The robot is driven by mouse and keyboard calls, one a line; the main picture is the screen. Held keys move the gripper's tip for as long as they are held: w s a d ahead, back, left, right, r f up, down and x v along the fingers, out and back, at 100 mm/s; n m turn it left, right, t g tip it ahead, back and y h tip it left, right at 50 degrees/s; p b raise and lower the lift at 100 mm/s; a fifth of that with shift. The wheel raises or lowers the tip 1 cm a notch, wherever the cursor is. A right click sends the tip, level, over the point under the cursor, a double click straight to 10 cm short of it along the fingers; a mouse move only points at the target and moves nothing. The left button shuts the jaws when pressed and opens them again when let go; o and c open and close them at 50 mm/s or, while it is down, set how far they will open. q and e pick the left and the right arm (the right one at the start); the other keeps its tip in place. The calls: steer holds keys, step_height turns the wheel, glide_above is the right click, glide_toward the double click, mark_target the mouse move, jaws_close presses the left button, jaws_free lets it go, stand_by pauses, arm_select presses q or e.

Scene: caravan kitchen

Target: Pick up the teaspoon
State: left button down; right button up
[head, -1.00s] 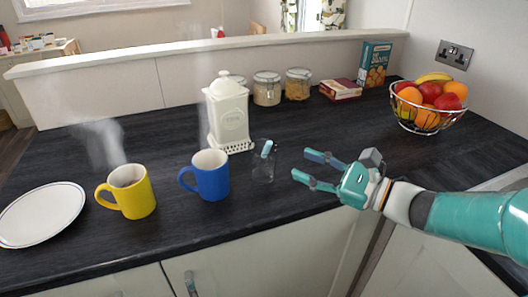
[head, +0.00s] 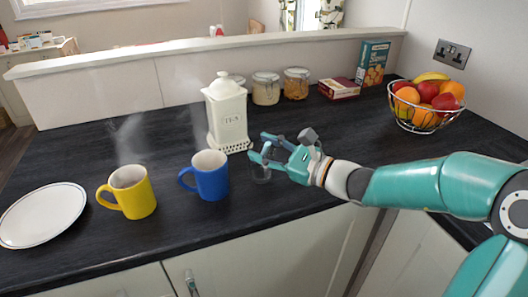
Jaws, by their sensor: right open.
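One second ago a light blue handle, seemingly the teaspoon's, stuck up from this glass; now my right gripper covers that spot and I cannot make the handle out clearly. My right gripper (head: 258,147) is open, at the height of the glass's rim, with its fingers pointing left around where the handle stood. Whether the fingers touch it cannot be told. My left gripper is not in view.
A blue mug (head: 211,180), a steaming yellow mug (head: 134,197) and a white plate (head: 42,216) stand to the left. A white tea canister (head: 229,115) is close behind the gripper. A fruit basket (head: 425,121) is at the right. The worktop's middle right is clear.

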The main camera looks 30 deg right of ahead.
jaws_close()
steer(key=shift+r, duration=0.15)
